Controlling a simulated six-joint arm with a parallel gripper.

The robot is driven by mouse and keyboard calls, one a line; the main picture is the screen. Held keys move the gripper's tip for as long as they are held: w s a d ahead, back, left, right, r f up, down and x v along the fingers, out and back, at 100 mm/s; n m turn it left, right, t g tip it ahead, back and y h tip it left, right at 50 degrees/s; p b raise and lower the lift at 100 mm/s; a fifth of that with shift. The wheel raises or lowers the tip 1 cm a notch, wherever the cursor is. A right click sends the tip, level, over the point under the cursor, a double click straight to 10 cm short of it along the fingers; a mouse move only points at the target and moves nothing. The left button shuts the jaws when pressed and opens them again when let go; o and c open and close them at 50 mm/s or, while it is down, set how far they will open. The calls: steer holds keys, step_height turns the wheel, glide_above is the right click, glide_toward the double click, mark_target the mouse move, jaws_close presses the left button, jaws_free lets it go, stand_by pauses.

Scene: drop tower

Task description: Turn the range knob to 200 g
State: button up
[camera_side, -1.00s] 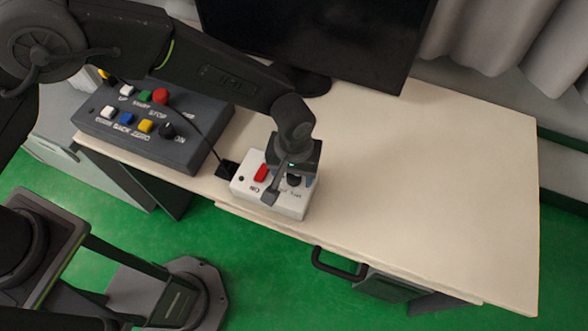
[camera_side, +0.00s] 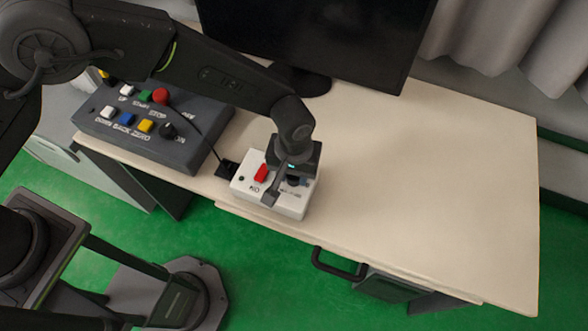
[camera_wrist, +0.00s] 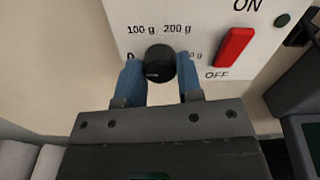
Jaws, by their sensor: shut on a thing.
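The range knob (camera_wrist: 160,60) is round and black, on the face of a white box (camera_wrist: 127,14). The labels "100 g" and "200 g" stand above it, a "0" at its left, and a label at its right is partly hidden by a finger. A small pale mark shows on the knob's lower part; I cannot tell surely which label it points to. My gripper (camera_wrist: 160,80) has its blue fingertips on either side of the knob and is shut on it. In the side view, my gripper (camera_side: 292,182) is over the right part of the white box (camera_side: 290,210), largely hiding the knob.
A red rocker switch (camera_wrist: 235,47) with ON and OFF labels sits beside the knob. A grey control panel (camera_side: 190,155) with coloured buttons stands left of the box. A monitor (camera_side: 320,35) stands behind. The right of the table (camera_side: 430,190) is clear.

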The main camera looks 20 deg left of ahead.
steer(key=m, duration=0.5)
steer(key=shift+m, duration=0.3)
steer(key=m, duration=1.2)
steer(key=shift+m, duration=0.3)
steer(key=m, duration=0.5)
steer(key=shift+m, duration=0.4)
steer(key=o, duration=0.9)
steer(key=shift+r, duration=0.1)
